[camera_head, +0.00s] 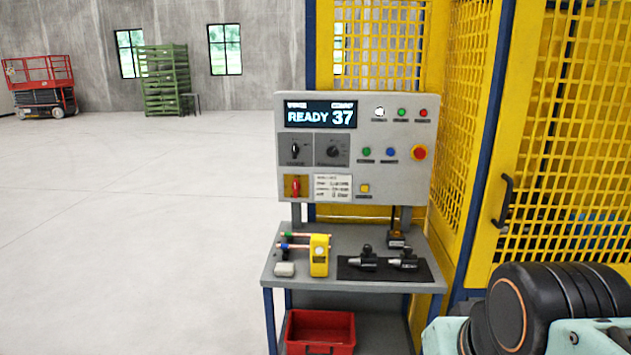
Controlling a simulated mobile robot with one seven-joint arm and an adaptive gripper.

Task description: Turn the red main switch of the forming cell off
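The red main switch (296,187) sits on a yellow plate at the lower left of the grey control panel (395,188). Its handle looks about upright; its exact setting is too small to read. The panel's display (320,114) reads "READY 37". Two black rotary switches, one on the left (295,149) and one on the right (333,151), sit above the red switch. My gripper is not in view; only part of my arm shows at the lower right.
A grey bench (279,256) below the panel holds a yellow device (319,262), copper tubes, a white block (284,270) and black tools on a dark mat (425,275). A red bin (320,327) is underneath. Yellow mesh fencing (575,150) stands right. The floor at left is clear.

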